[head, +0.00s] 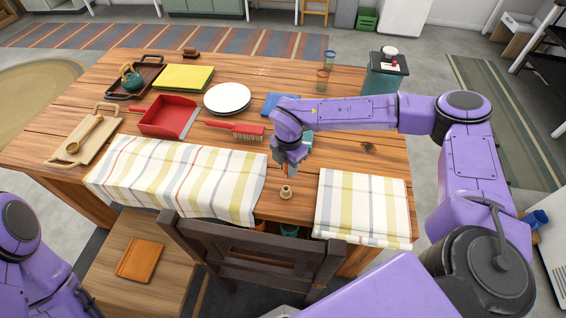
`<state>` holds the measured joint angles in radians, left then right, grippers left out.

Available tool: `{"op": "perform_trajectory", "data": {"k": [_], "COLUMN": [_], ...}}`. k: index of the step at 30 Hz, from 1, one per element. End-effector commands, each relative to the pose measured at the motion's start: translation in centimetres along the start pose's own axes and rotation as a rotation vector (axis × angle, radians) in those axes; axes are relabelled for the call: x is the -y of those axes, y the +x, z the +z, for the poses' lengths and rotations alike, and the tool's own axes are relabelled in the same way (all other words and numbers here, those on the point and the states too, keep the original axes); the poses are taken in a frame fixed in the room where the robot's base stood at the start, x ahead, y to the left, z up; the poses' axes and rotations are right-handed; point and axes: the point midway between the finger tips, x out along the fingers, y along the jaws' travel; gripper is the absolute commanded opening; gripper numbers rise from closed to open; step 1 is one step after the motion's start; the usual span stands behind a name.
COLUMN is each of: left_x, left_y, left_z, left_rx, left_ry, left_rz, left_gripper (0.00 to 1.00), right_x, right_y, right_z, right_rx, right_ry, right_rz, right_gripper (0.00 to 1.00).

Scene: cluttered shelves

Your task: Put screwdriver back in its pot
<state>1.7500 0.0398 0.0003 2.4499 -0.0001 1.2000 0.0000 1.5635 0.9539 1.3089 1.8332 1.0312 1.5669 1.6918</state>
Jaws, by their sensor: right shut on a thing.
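My right gripper (288,168) is over the front middle of the wooden table, pointing down. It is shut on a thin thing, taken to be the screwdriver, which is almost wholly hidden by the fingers. A small tan pot (286,193) with a round opening stands upright on the table near its front edge. In the picture it is just below the gripper; the exact gap between them is hard to tell. My left gripper is out of view; only part of my left arm shows at lower left.
A striped cloth (180,175) lies left of the pot, another (362,205) right. A chair (250,250) stands at the table's front edge. Behind are a red brush (240,130), red dustpan (168,115), white plate (227,97) and wooden board (88,135).

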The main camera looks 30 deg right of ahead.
Motion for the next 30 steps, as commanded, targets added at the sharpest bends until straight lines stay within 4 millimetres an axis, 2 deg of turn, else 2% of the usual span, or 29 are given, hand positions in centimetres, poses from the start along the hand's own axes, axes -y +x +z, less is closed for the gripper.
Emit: {"op": "perform_trajectory", "data": {"k": [6,22,30], "left_x": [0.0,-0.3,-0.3], "left_y": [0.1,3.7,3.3], "left_z": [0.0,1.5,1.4], "left_rx": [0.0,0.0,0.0], "left_ry": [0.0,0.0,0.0], "left_rz": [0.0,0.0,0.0], "left_gripper": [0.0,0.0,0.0], "right_x": [-0.1,0.1,0.1], "right_y": [-0.1,4.9,4.4], "right_z": [-0.2,-0.1,0.0], "right_rx": [-0.003,-0.003,-0.003], "right_ry": [0.004,0.007,0.008], "right_rz": [0.001,0.0,0.001], "right_gripper": [0.01,0.01,0.01]}}
